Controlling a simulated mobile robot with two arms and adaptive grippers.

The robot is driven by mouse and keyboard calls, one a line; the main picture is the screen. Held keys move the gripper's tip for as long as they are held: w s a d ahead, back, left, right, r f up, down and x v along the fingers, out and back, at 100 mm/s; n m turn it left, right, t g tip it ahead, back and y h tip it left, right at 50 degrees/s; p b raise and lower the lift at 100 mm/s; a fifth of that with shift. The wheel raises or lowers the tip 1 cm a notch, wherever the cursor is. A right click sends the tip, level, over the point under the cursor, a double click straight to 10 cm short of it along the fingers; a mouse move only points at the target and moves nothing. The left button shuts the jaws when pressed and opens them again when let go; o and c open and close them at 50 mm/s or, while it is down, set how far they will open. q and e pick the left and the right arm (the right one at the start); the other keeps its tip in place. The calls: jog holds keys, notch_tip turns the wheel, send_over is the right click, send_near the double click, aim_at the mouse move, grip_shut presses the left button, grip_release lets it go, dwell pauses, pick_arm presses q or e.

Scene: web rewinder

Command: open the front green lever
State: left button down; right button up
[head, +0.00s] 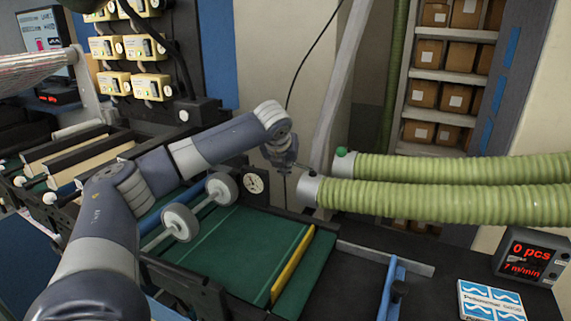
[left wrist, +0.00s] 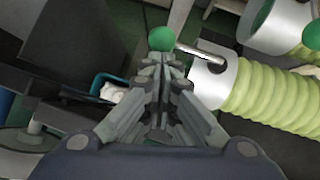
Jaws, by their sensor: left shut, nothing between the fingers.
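The front green lever ends in a green ball knob (left wrist: 161,39), with a thin metal rod running to the silver collar of the front hose (left wrist: 212,80). In the head view the front hose's collar (head: 309,190) shows, but the knob seems hidden behind my gripper. My left gripper (left wrist: 163,68) is shut and empty, its fingertips just short of the knob in the left wrist view; I cannot tell whether they touch it. In the head view the left gripper (head: 285,165) is left of the collar. My right gripper is not in view.
A second green knob (head: 341,151) sits at the rear hose (head: 460,168). Below are a green belt (head: 225,250) with a yellow bar (head: 293,265) and grey rollers (head: 180,222). A counter display (head: 530,258) stands at the right. Shelves with boxes are behind.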

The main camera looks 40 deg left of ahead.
pick_arm(q)
jog(key=shift+w+a, duration=0.4)
jog(key=shift+d, duration=0.1)
dwell(0.4)
